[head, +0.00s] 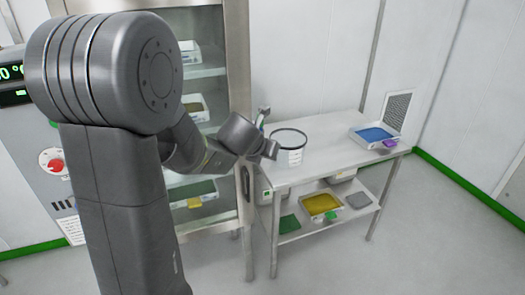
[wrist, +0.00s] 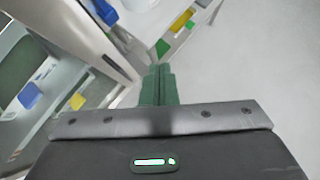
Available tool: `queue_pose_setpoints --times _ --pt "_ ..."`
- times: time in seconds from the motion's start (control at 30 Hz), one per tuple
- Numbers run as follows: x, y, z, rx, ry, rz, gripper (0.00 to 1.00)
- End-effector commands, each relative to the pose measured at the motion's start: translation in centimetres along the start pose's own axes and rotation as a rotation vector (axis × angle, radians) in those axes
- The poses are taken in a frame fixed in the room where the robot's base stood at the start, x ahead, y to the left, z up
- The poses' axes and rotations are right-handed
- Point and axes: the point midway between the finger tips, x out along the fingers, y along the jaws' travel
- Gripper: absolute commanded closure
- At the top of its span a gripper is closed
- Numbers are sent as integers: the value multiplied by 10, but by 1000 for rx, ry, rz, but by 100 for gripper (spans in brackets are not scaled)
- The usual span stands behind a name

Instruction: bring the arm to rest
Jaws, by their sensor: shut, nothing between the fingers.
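My gripper (wrist: 158,72) shows in the wrist view with its two green fingers pressed together, shut and empty. In the head view my arm stands large on the left and reaches right towards the table's left end. The wrist end (head: 268,149) is in front of the clear container with a dark rim (head: 290,143). The fingers are hard to make out there. I cannot tell whether anything touches the container.
A steel table (head: 325,165) bears a tray with blue content (head: 375,134) and a purple item (head: 390,143). Its lower shelf holds a yellow tray (head: 321,204) and a green mat (head: 289,224). A shelved cabinet (head: 238,60) stands behind my arm. Open floor (head: 420,240) lies at right.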

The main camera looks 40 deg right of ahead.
Motion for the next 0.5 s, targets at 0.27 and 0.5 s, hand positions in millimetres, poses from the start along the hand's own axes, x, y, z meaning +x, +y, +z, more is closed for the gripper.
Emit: queue_pose_setpoints --times 0.27,0.5 --pt "-9 -6 1 1 1 0 100" --pt "-8 -5 0 1 1 0 100"
